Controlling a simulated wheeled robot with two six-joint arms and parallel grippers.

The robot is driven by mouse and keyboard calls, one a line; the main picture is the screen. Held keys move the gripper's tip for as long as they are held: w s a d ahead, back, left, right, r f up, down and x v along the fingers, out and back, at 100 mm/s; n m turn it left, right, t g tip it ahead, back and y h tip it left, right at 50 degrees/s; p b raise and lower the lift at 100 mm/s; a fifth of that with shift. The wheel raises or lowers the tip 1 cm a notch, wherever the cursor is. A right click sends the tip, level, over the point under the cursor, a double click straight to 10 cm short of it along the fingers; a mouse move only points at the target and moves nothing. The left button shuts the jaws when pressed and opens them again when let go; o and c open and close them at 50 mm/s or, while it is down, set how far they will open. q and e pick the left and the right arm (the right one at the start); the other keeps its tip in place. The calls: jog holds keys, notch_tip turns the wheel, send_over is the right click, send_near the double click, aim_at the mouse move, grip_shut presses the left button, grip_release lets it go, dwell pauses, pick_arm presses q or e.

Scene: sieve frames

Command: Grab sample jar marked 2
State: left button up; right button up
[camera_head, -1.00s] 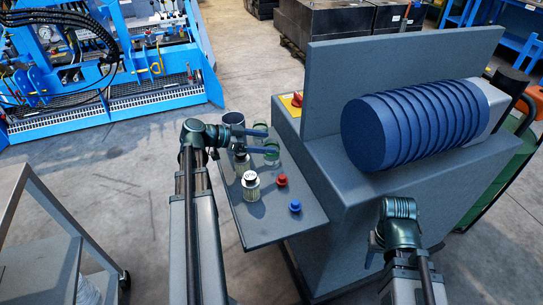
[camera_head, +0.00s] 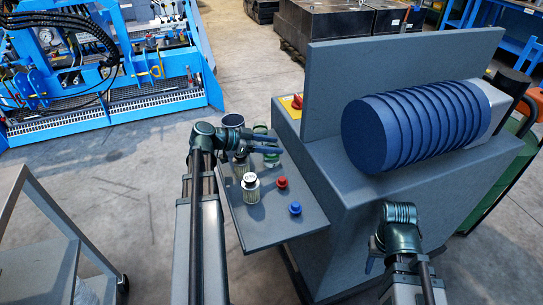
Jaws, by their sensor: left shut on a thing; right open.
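My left gripper (camera_head: 268,145) is over the far part of a small grey shelf, its blue fingers closed together around a greenish glass jar (camera_head: 271,159), which they largely hide. Another greenish glass jar (camera_head: 261,129) stands just behind the fingers. A further jar (camera_head: 241,164) is partly hidden under the gripper. A jar with a white lid (camera_head: 250,184) stands nearer; the mark on its lid is too small to read. I cannot tell which jar is marked 2. My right gripper (camera_head: 369,266) is open beside the grey machine, mostly hidden by its own arm.
The shelf (camera_head: 262,233) also carries a dark cup (camera_head: 233,120), a red knob (camera_head: 281,182) and a blue knob (camera_head: 295,208). The grey machine (camera_head: 335,215) with a ribbed blue cylinder (camera_head: 420,125) rises on the right. A cart (camera_head: 40,245) stands at left. The shelf's near end is clear.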

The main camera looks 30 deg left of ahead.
dwell(0.3)
pick_arm(q)
notch_tip(320, 180, up, 10)
jog(key=p, duration=1)
grip_shut()
